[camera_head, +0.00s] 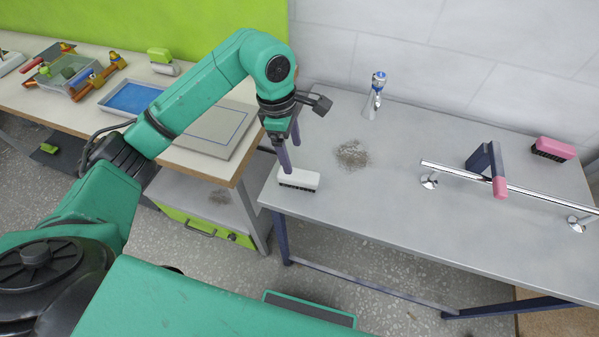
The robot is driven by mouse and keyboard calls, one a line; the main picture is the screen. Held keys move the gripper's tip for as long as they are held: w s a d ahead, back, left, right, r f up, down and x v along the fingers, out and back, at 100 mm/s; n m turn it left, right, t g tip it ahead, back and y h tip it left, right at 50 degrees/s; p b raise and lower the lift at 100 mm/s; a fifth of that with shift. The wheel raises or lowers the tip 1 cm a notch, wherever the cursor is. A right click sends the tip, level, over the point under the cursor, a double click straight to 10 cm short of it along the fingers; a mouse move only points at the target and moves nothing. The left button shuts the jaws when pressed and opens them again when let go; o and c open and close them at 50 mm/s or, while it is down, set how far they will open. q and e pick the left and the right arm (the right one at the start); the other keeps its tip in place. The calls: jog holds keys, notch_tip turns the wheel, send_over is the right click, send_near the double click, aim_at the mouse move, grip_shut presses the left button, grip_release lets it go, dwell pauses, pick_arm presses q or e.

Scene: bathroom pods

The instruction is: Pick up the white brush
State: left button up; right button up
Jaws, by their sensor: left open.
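The white brush (299,180) lies on the grey table (400,205) near its left edge, with its dark bristles facing down. My left gripper (290,158) points down from above, its purple fingers open. The fingers reach down to just behind and above the brush. From this angle I cannot tell whether they touch it. My right gripper does not show.
A patch of grey dirt (352,155) lies right of the brush. A tap (375,95) stands behind it. A metal rail (510,187) with a dark holder and a pink-backed brush (553,149) are on the right. A wooden workbench (90,55) with trays is on the left.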

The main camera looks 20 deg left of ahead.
aim_at(297, 174)
pick_arm(q)
jog(key=f+p, duration=0.1)
jog(key=f, duration=0.2)
jog(key=d+f+p, duration=0.1)
jog(key=f, duration=0.3)
jog(key=f+p, duration=0.1)
jog(key=f, duration=0.2)
jog(key=shift+d+f, duration=0.15)
jog(key=shift+d, duration=0.1)
jog(key=shift+f, duration=0.2)
grip_shut()
